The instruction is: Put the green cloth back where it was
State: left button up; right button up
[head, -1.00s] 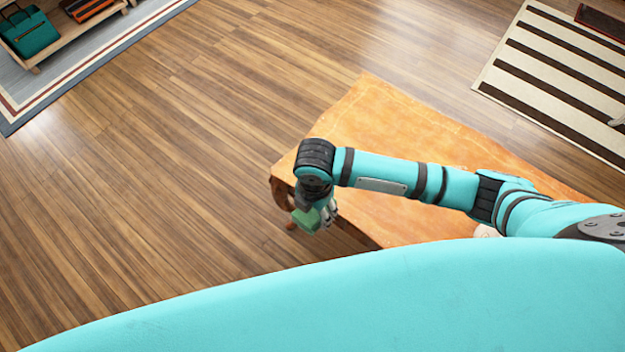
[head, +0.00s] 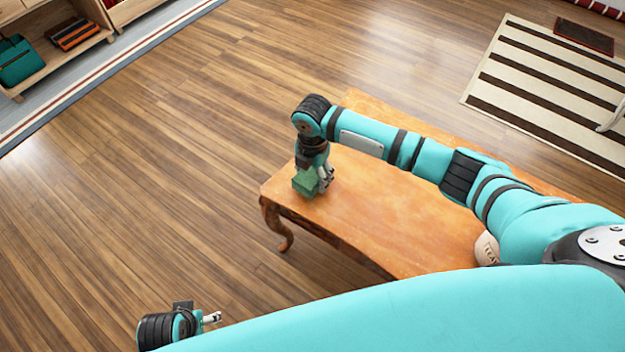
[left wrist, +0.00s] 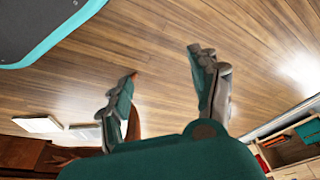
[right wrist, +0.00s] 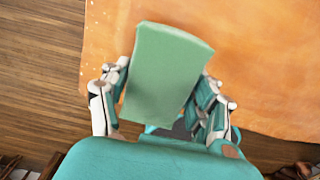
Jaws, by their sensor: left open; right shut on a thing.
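The green cloth (right wrist: 165,75) is a pale green block-like piece between the fingers of my right gripper (right wrist: 163,100) in the right wrist view. My right gripper (head: 322,183) is shut on it. In the head view the cloth (head: 306,184) is at the left end of the orange-brown wooden table (head: 400,225), near its edge. I cannot tell whether the cloth touches the tabletop. My left gripper (head: 212,318) is low at the bottom left of the head view, away from the table. In the left wrist view the left gripper (left wrist: 165,75) is open and empty above the floor.
A pale round object with lettering (head: 487,249) stands on the table near my right arm. Much of the tabletop is bare. A striped rug (head: 545,85) lies at the upper right. A wooden shelf (head: 65,55) with a teal case (head: 18,62) stands at the upper left. The floor between is clear.

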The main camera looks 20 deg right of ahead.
aim_at(313, 172)
pick_arm(q)
jog(key=shift+w+v, duration=0.15)
jog(key=shift+v, duration=0.45)
jog(key=shift+w+v, duration=0.15)
jog(key=shift+v, duration=0.4)
pick_arm(e)
jog(key=shift+f, duration=1.1)
pick_arm(q)
jog(key=shift+r, duration=0.1)
pick_arm(e)
jog(key=shift+f, duration=0.1)
jog(key=o, duration=1.2)
pick_arm(q)
jog(key=shift+w+r, duration=0.1)
pick_arm(e)
jog(key=shift+o, duration=0.2)
pick_arm(q)
notch_tip(313, 172, down, 11)
jog(key=s+p, duration=0.2)
jog(key=shift+s+r+p, duration=0.2)
jog(key=shift+s+p, duration=0.1)
jog(key=shift+p, duration=0.1)
pick_arm(e)
notch_tip(313, 172, up, 12)
jog(key=shift+r, duration=0.15)
pick_arm(q)
jog(key=shift+a, duration=0.1)
